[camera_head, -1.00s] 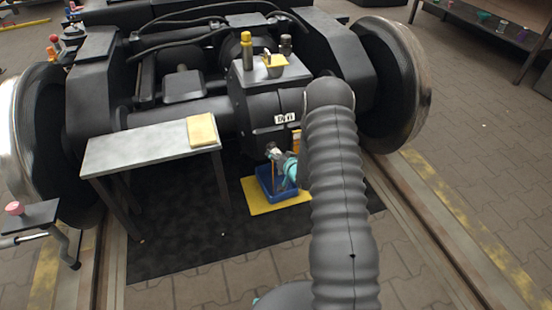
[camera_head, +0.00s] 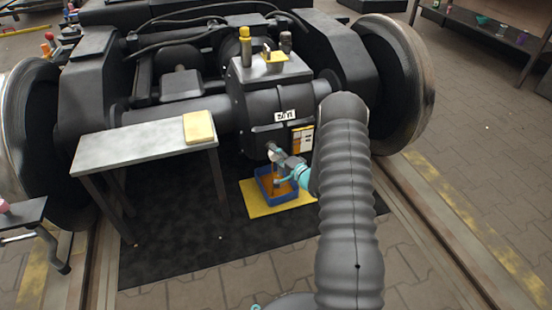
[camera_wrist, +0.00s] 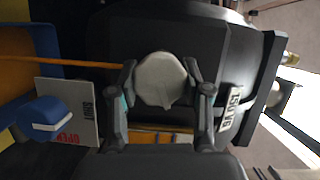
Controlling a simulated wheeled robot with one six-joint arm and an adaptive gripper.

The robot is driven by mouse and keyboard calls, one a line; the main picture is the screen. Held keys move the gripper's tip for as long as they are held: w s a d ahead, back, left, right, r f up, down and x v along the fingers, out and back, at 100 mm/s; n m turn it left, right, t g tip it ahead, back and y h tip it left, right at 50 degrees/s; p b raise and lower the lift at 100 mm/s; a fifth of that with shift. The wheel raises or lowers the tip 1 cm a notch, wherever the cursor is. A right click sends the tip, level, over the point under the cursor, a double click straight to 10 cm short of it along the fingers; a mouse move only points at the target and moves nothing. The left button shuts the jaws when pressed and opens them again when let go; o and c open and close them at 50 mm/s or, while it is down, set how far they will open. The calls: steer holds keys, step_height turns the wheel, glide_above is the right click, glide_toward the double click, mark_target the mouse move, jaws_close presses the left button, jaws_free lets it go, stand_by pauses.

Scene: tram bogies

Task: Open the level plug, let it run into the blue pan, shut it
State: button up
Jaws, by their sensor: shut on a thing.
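The level plug (camera_wrist: 160,80) is a pale grey rounded piece on the dark gearbox housing. My gripper (camera_wrist: 165,92) has a finger on each side of it and is shut on it. In the head view my gripper (camera_head: 284,160) is small, low on the housing front. A thin orange stream (camera_wrist: 80,62) runs from the plug. In the head view it falls into the blue pan (camera_head: 262,196), which has orange-brown liquid in it. The pan's blue wall also shows at the left of the wrist view (camera_wrist: 14,84). The plug's seat is hidden.
The pan stands on a yellow mat (camera_head: 250,206) over a black floor mat. A white card (camera_wrist: 85,92) reading SHUT and OPEN is beside a blue rounded part (camera_wrist: 48,117). A grey bench (camera_head: 130,150) with a yellow pad stands left. Wheels flank the housing.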

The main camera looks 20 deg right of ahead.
steer(key=m, duration=0.1)
steer(key=m+t+b, duration=0.1)
steer(key=m, duration=0.1)
steer(key=m+b, duration=0.1)
steer(key=shift+f+t+y, duration=0.25)
steer(key=shift+t+y, duration=0.05)
steer(key=m+t+b, duration=0.1)
steer(key=m, duration=0.3)
steer(key=shift+b, duration=0.4)
steer(key=m+t+h, duration=0.1)
steer(key=m, duration=0.2)
steer(key=m+t+h, duration=0.1)
steer(key=m, duration=0.2)
steer(key=shift+a+b, duration=0.1)
steer(key=shift+b, duration=0.3)
steer(key=shift+m+t+h, duration=0.6)
steer(key=shift+m+h, duration=0.6)
steer(key=shift+m, duration=1.5)
steer(key=o, duration=1.2)
steer(key=shift+c, duration=0.2)
steer(key=shift+s, duration=0.15)
